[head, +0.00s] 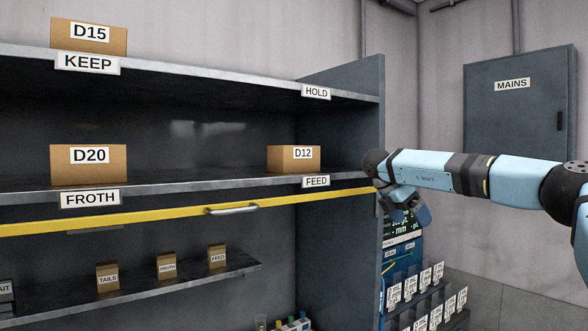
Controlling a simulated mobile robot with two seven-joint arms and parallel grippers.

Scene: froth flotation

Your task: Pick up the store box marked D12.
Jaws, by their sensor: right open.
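The store box marked D12 (293,160) is a small brown carton with a white label. It stands upright on the middle shelf, near the right end, above the FEED tag (316,182). My right arm comes in from the right, and its wrist is at the right end of the shelf unit. My right gripper (404,212) hangs below the wrist, right of the box and apart from it. It is open, with no object seen in it; its fingertips are hard to make out. My left gripper is not in view.
Box D20 (88,165) stands left on the same shelf, and D15 (88,37) on the shelf above. A yellow bar with a handle (231,210) runs below. The unit's right side panel (368,120) stands between arm and box. The shelf between D20 and D12 is clear.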

